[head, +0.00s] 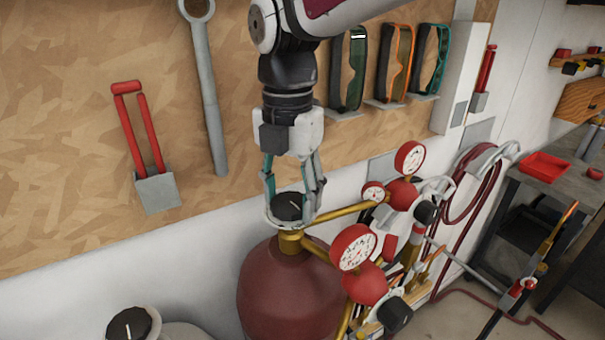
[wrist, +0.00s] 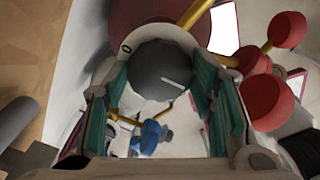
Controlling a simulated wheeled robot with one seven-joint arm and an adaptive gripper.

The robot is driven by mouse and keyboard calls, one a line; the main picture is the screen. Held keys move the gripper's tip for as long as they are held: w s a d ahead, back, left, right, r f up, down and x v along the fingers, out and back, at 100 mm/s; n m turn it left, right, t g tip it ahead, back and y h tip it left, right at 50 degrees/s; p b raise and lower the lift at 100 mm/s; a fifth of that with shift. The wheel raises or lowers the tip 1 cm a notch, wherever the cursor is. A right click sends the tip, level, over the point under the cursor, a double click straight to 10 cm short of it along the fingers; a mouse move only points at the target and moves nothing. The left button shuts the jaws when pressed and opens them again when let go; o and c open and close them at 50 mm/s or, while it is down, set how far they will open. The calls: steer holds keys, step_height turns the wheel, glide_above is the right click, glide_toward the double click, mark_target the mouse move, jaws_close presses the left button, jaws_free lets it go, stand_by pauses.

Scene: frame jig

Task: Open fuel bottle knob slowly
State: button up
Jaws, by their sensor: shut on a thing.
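The fuel bottle (head: 285,290) is dark red and stands below the wall board, with a brass neck at its top. Its knob (head: 288,203) is round and black with a white line on top. My gripper (head: 291,205) points down over the bottle, with its fingers shut on either side of the knob. In the wrist view, the knob (wrist: 158,72) sits between the two fingers, and its white line points to the lower right. The knob's underside is hidden.
Red gauges (head: 353,247) and brass pipes stand close to the right of my gripper. A second bottle's black knob (head: 129,324) is at the lower left. Goggles (head: 350,72) and a wrench (head: 207,95) hang on the board behind. A red tray (head: 545,167) lies on the bench at right.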

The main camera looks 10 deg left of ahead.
mark_target(290, 201)
steer(key=o, duration=1.1)
steer(key=shift+o, duration=0.2)
steer(key=shift+r, duration=0.15)
step_height(290, 201, up, 12)
steer(key=shift+s, duration=0.1)
